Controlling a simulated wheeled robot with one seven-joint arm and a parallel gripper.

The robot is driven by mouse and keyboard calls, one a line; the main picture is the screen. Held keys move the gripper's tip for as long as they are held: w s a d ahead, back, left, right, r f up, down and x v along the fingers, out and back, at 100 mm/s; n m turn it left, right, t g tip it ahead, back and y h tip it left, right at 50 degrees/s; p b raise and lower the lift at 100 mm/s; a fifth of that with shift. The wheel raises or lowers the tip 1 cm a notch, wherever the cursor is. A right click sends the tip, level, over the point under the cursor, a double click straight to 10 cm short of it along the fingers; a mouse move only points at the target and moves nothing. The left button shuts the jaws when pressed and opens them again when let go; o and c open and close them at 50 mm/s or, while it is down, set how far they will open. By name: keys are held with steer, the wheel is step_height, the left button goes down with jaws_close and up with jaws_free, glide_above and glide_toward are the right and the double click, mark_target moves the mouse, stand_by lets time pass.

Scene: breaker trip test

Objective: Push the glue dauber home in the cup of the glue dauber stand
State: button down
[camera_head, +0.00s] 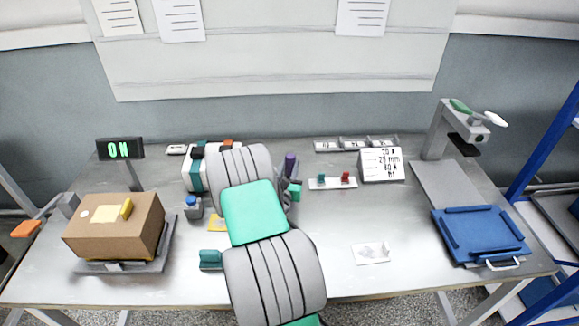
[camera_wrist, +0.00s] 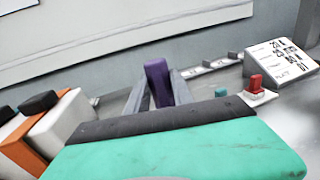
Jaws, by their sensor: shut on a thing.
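A purple handle, which I take to be the glue dauber (camera_head: 291,164), stands roughly upright at my gripper (camera_head: 287,187), just right of my arm in the head view. In the wrist view, the same purple piece (camera_wrist: 157,82) is between the two grey fingers of my gripper (camera_wrist: 158,88), which is shut on it. Its lower end is hidden behind my gripper's body. I cannot make out the glue dauber stand or its cup; my arm and gripper cover that area. Whether the dauber sits in the cup cannot be told.
A white panel with teal and red knobs (camera_head: 333,182) and a sign block (camera_head: 383,164) stand right of my gripper. A white and orange device (camera_wrist: 52,128) is close on the left. A cardboard box (camera_head: 115,226) and blue tray (camera_head: 480,235) are farther out. The right-middle tabletop is mostly clear.

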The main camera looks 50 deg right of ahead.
steer(key=shift+f+b, duration=0.3)
steer(key=shift+f, duration=0.15)
steer(key=c, duration=1)
jaws_free()
steer(key=shift+c, duration=0.2)
steer(key=shift+s+a+f, duration=0.1)
steer(key=shift+a, duration=0.15)
steer(key=b+v, duration=0.2)
steer(key=v, duration=0.4)
steer(key=shift+a, duration=0.15)
steer(key=shift+s+a, duration=0.35)
steer(key=shift+a, duration=0.05)
